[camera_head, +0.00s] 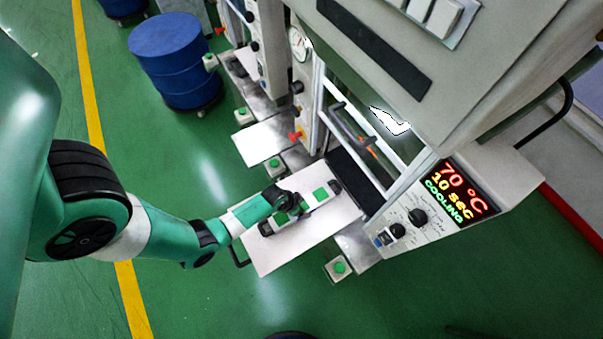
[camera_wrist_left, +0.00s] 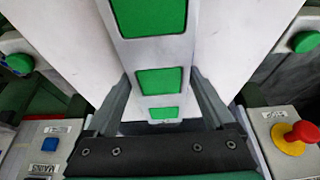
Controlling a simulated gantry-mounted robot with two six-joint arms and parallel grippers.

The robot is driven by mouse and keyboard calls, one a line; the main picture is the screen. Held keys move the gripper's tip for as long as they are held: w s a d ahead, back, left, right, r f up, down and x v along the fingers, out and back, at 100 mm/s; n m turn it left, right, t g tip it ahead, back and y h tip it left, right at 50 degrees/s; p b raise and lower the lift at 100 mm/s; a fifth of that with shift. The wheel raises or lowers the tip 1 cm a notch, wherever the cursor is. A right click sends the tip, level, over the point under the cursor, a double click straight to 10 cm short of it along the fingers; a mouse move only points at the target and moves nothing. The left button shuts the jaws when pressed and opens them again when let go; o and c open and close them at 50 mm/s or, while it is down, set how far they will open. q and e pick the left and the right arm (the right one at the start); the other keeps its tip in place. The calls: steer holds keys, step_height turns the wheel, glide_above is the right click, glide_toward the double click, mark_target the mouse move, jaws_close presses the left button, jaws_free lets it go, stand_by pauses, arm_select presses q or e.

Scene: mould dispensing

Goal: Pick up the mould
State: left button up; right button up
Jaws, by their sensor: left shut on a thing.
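The mould (camera_head: 308,203) is a pale bar with green square cavities, lying across a white tray (camera_head: 318,234) in front of the machine. It also runs up the middle of the left wrist view (camera_wrist_left: 154,54). My left gripper (camera_head: 287,202) is over the mould's middle, with one finger on each side of it, shut on it. In the left wrist view the fingers (camera_wrist_left: 160,90) flank the bar. The gripper hides part of the mould in the head view. I cannot tell whether the mould touches the tray. My right gripper is not in view.
The machine's panel (camera_head: 459,193) reads 70 °C, 10 SEC, COOLING. A handle bar (camera_head: 350,125) crosses its front. Green-button boxes (camera_head: 339,268) flank the tray, and a red knob (camera_head: 295,136) sits beyond it. Blue drums (camera_head: 170,62) stand at the back left. The green floor is open in front.

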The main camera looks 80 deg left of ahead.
arm_select(q)
jaws_close()
steer(key=shift+r, duration=0.1)
steer(key=shift+r+p, duration=0.45)
steer(key=shift+r, duration=0.3)
step_height(320, 180, up, 2)
steer(key=shift+r+p, duration=0.1)
steer(key=shift+p, duration=0.45)
steer(key=s+d+r+p, duration=0.6)
steer(key=s+d+r, duration=0.3)
steer(key=s, duration=0.1)
steer(key=shift+s+p, duration=0.35)
